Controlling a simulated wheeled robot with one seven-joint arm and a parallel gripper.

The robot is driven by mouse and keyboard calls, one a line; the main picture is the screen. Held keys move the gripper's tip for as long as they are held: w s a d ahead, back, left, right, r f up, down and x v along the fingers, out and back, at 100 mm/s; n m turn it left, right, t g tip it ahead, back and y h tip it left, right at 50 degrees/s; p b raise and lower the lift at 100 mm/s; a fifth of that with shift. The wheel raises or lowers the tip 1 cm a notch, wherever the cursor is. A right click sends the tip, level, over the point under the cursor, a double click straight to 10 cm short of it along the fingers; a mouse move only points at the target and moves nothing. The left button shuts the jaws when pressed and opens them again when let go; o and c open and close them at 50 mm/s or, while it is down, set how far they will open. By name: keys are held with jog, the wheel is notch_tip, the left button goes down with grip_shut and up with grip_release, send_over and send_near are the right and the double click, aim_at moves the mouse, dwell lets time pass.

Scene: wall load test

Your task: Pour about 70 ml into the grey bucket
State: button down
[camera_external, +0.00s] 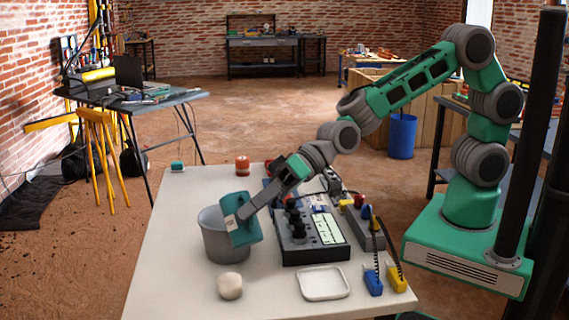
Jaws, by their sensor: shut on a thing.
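The grey bucket (212,240) stands upright on the left part of the pale table. My gripper (242,210) is beside and above the bucket's right rim, shut on a teal container (245,232) with a small pale label. The container is tilted and overlaps the bucket's right side in the picture. I cannot tell whether it touches the rim. Its mouth, the inside of the bucket and any liquid are not clear to see.
A black control box (312,250) stands close right of the bucket. A pale ball (230,286) and a white tray (323,283) lie in front. Blue and yellow plugs (373,283) are at right, a red object (242,166) behind. The table's left front is clear.

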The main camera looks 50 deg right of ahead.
jog(key=shift+s+a+f+n+b, duration=0.1)
jog(key=shift+s+f+n+b, duration=0.15)
jog(key=shift+f+b, duration=0.35)
jog(key=s+a+f+n+t+h+b, duration=0.1)
jog(key=s+a+f+n+t+b, duration=0.1)
jog(key=b, duration=0.7)
jog(key=s+f+n+t, duration=0.1)
jog(key=s+n+t, duration=0.1)
jog(key=s+n, duration=0.1)
jog(key=shift+a+f+h, duration=0.25)
jog(key=shift+f+h, duration=0.05)
jog(key=shift+f, duration=0.05)
jog(key=shift+s, duration=0.1)
dwell(1.6)
